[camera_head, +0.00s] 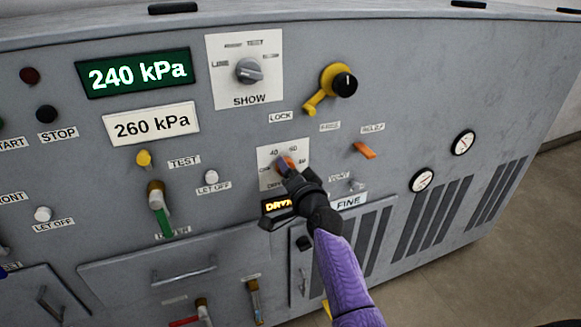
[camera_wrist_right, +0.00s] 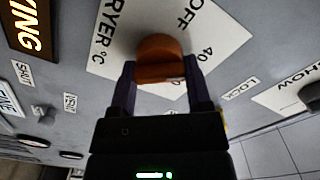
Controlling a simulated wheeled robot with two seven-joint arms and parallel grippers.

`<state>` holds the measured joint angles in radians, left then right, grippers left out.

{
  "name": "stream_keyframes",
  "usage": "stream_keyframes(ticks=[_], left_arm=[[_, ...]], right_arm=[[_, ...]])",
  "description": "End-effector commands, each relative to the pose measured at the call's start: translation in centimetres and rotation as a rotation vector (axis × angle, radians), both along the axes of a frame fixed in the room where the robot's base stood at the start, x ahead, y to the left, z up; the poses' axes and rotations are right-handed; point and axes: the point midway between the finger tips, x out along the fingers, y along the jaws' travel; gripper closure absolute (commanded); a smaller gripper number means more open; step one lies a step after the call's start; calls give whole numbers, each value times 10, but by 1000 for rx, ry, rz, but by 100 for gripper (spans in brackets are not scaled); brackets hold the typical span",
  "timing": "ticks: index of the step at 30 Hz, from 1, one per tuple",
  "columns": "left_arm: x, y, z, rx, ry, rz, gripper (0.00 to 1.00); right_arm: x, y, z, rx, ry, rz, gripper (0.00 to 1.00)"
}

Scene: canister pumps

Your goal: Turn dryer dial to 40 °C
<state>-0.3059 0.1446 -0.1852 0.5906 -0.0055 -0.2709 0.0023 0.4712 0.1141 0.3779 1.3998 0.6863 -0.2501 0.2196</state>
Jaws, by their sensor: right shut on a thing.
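The dryer dial is an orange-brown knob (camera_head: 285,162) on a white plate (camera_head: 266,170) in the middle of the grey panel. The plate shows 40 and 60 along its top, with another mark at its right. My right gripper (camera_head: 288,171) is at the knob, and its hand hides the lower part of the plate. In the right wrist view the knob (camera_wrist_right: 158,50) sits between the two fingers of my right gripper (camera_wrist_right: 160,78), which is shut on it. OFF and 40 show beside it there. I cannot tell which mark the knob points to. My left gripper is not in view.
A yellow lock lever (camera_head: 314,100) with a black knob sits above right. An orange lever (camera_head: 364,151) is to the right, near two gauges. The grey SHOW knob (camera_head: 249,70) is above.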

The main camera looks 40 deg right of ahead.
Motion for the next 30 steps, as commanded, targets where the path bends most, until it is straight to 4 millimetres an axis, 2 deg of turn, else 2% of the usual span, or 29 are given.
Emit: stream_keyframes(ticks=[10,26,27,30], left_arm=[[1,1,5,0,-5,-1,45],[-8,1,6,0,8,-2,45],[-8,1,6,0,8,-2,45],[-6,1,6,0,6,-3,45]], right_arm=[[0,-1,0,112,-27,-1,96],[0,-1,0,127,-31,-1,96],[0,-1,0,127,-31,-1,29],[0,-1,0,127,-31,-1,8]])
